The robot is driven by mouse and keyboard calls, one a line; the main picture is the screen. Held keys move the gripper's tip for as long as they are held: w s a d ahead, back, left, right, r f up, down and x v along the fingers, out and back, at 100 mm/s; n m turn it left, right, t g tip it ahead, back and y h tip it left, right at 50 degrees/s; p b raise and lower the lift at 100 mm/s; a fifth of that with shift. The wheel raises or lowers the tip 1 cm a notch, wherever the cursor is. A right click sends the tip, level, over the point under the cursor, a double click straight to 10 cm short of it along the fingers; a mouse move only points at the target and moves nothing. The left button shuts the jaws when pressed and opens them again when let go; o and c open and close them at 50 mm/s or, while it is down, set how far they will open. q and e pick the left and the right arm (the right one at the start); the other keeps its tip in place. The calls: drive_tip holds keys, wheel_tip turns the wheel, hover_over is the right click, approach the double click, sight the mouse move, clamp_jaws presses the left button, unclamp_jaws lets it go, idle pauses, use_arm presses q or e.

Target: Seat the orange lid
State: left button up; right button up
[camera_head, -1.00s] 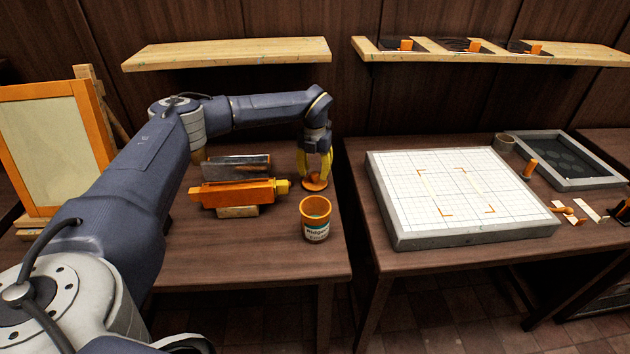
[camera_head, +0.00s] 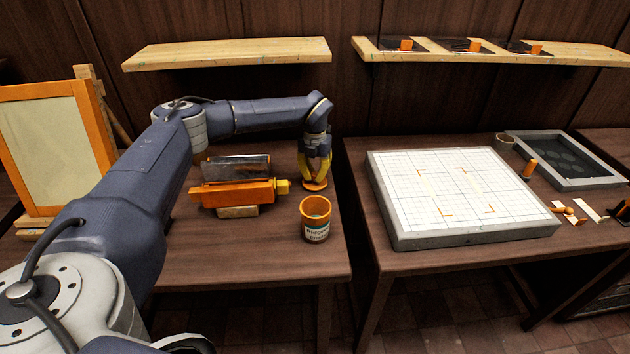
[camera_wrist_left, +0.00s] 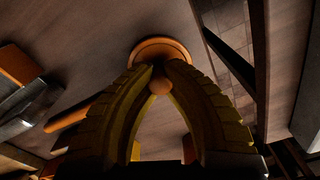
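The left wrist view shows the lid's disc (camera_wrist_left: 161,48) beyond the fingertips (camera_wrist_left: 163,70), with the knob (camera_wrist_left: 160,86) between the fingers. The lid appears to rest on the table. My right gripper is not in view.
An orange-handled tool on a block (camera_head: 232,194) lies left of the lid. A framed screen (camera_head: 55,140) leans at the far left. A white gridded board (camera_head: 460,195) covers much of the right table. A gap separates the tables. Table in front of the jar is clear.

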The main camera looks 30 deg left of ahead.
sight(315, 174)
use_arm(q)
clamp_jaws()
drive_tip(key=shift+r, duration=1.55)
